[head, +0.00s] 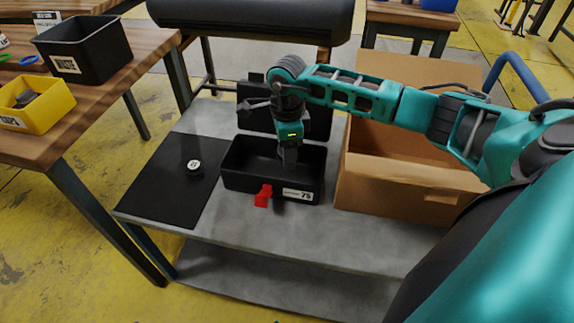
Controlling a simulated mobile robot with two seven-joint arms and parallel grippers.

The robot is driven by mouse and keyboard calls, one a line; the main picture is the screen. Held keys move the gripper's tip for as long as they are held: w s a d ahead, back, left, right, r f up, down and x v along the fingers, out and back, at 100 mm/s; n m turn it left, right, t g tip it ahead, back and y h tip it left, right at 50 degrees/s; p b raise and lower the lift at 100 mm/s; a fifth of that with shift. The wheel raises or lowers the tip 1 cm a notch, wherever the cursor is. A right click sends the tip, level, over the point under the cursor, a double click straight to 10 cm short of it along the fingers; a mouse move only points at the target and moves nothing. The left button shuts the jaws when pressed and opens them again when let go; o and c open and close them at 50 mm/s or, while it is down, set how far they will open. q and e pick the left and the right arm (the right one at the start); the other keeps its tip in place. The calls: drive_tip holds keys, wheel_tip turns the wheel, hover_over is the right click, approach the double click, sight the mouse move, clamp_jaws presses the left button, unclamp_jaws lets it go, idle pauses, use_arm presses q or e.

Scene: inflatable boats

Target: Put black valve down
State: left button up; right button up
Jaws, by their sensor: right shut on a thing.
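My right gripper (289,158) points down into the black bin (240,180) with a white label reading 75. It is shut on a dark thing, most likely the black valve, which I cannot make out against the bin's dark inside. A round black piece with a white top (194,167) lies on the black mat (165,185), left of the bin and apart from the gripper. My left gripper is not in view.
A red clip (263,196) is at the bin's front. An open cardboard box (400,185) stands right of the bin. Another black bin (85,50) and a yellow bin (35,105) stand on the wooden table at left. The grey table's front (300,225) is clear.

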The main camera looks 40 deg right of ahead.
drive_tip(key=shift+f+b, duration=0.55)
drive_tip(key=shift+f, duration=2.55)
drive_tip(key=shift+f, duration=0.25)
drive_tip(key=o, duration=1)
drive_tip(key=shift+r, duration=0.1)
drive_tip(key=shift+o, duration=0.2)
